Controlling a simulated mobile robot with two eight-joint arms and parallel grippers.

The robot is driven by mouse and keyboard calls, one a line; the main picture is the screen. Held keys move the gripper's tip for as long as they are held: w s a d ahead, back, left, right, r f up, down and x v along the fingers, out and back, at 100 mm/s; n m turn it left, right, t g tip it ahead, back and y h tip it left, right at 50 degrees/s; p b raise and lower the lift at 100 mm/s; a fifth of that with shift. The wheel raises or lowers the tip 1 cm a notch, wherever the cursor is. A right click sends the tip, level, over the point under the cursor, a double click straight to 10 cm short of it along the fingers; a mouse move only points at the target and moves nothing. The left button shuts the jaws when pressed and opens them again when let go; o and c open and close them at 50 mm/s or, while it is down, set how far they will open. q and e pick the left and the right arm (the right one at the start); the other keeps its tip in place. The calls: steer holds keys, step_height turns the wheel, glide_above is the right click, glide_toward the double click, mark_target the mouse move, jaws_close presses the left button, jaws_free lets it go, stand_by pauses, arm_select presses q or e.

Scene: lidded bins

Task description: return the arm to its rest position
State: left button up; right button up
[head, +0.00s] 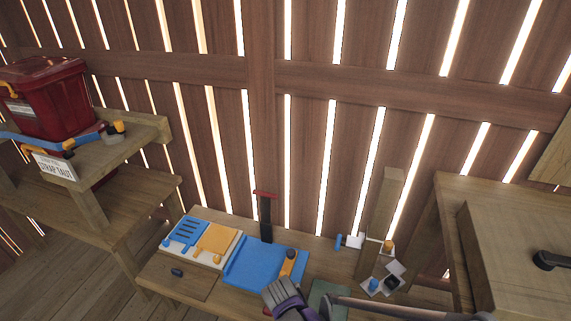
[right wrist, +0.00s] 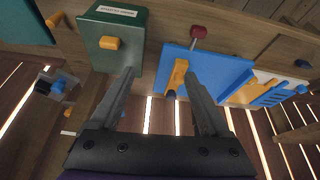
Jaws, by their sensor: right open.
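My right gripper (head: 284,296) shows at the bottom centre of the head view, with its arm coming in from the lower right. It is in front of the workbench's blue panel (head: 245,262). In the right wrist view, the two grey fingers of the right gripper (right wrist: 162,78) are spread apart with nothing between them. Past the fingers are a green panel with an orange knob (right wrist: 110,43) and the blue panel with an orange latch (right wrist: 180,74). I see no contact with either. My left gripper is not in view.
A red lidded bin (head: 45,100) stands on the wooden shelf at left. A dark post with a red handle (head: 265,194) rises behind the blue panel. A small bracket assembly (head: 382,275) and a wooden box (head: 520,250) are at right. The slatted wall closes the back.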

steer(key=s+d+r+n, duration=0.1)
steer(key=s+d+r, duration=1)
steer(key=d, duration=0.1)
steer(key=s+d+r+n+y, duration=0.1)
steer(key=s+d, duration=0.3)
steer(key=s, duration=0.8)
arm_select(q)
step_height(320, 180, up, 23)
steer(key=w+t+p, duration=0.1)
steer(key=p, duration=1.9)
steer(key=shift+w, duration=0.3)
arm_select(e)
step_height(320, 180, up, 23)
steer(key=w+t, duration=0.1)
steer(key=shift+w+d+n, duration=0.2)
steer(key=shift+w+n, duration=0.1)
